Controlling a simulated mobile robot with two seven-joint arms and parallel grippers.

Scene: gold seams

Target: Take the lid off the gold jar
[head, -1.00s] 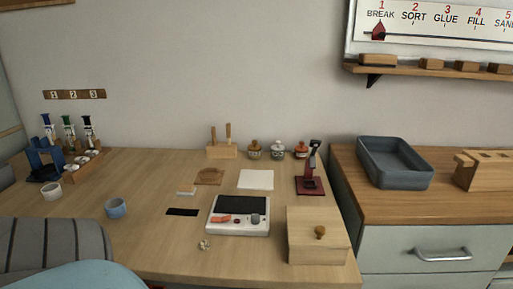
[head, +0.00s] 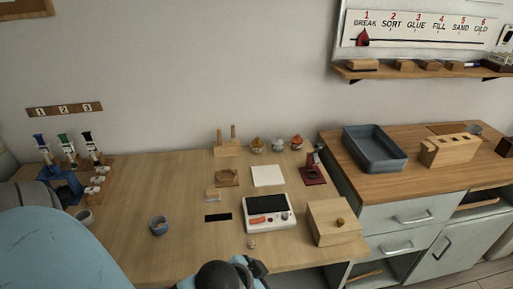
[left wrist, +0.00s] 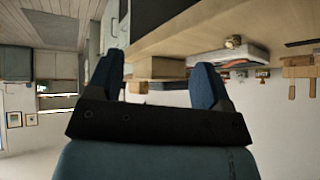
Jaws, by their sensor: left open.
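Three small lidded jars stand in a row at the back of the desk in the head view. The leftmost, with a golden-orange lid, looks like the gold jar (head: 257,146); its lid is on. The middle jar (head: 277,146) is paler and the right one (head: 297,144) is orange-red. My left gripper (left wrist: 163,75) is open and empty in the left wrist view, its two blue fingers apart. In the head view its dark hand (head: 222,276) is at the bottom, by the desk's front edge, far from the jars. My right gripper is not in view.
Between hand and jars lie a white device (head: 268,222), a white pad (head: 267,177) and a small pale piece (head: 252,244). A wooden box (head: 335,230) with a knob stands at right, a red-based stand (head: 312,178) near the jars.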

